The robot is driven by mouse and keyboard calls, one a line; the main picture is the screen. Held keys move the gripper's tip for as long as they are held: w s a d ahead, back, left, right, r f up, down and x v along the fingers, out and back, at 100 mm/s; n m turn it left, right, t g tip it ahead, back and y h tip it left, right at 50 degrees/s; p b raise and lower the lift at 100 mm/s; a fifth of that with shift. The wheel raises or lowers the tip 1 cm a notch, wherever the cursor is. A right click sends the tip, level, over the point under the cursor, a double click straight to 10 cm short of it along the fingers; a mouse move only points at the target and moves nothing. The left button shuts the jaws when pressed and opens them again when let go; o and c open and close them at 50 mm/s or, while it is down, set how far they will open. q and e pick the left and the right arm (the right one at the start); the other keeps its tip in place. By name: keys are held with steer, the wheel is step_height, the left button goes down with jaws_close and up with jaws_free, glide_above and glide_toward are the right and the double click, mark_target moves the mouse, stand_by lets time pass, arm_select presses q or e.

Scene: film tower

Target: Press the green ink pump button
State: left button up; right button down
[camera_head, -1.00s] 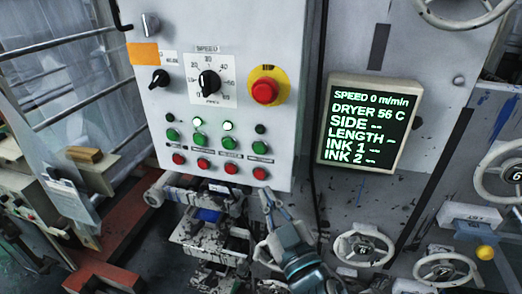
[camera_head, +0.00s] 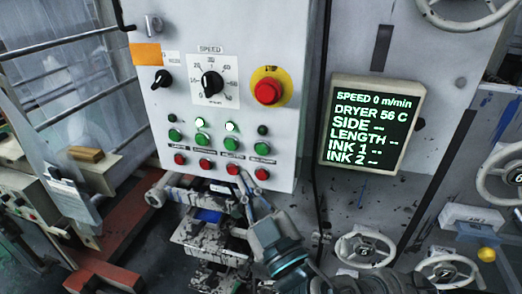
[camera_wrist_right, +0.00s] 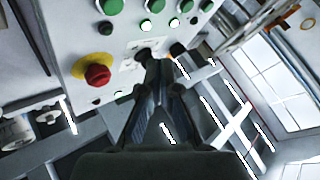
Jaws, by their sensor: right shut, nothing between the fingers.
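The control panel (camera_head: 215,60) has a row of several green buttons, at far left (camera_head: 175,135), second (camera_head: 202,139), third (camera_head: 231,144) and far right (camera_head: 262,148). Their small labels are too blurred to read, so I cannot tell which one is the ink pump. Several green buttons also show at the top of the right wrist view (camera_wrist_right: 154,5). My right gripper (camera_head: 243,181) is shut and empty, pointing up at the panel's lower edge, just below the third red button (camera_head: 233,168). Its shut fingers fill the middle of the wrist view (camera_wrist_right: 160,62). My left gripper is out of view.
A row of red buttons (camera_head: 207,163) sits below the green ones, and small lamps (camera_head: 229,127) above, the middle two lit. A red emergency button (camera_head: 267,92) and speed dial (camera_head: 212,84) are higher. A display (camera_head: 372,125) and handwheels (camera_head: 365,246) stand to the right.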

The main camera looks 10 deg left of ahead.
mark_target(262, 149)
steer(key=shift+w+d, duration=0.1)
steer(key=shift+w, duration=3.35)
steer(key=shift+w, duration=0.15)
steer(key=shift+w+d, duration=0.1)
steer(key=shift+w, duration=0.1)
steer(key=shift+w+r+p, duration=0.1)
steer(key=shift+w+p, duration=0.25)
steer(key=shift+w, duration=0.15)
steer(key=shift+s, duration=0.9)
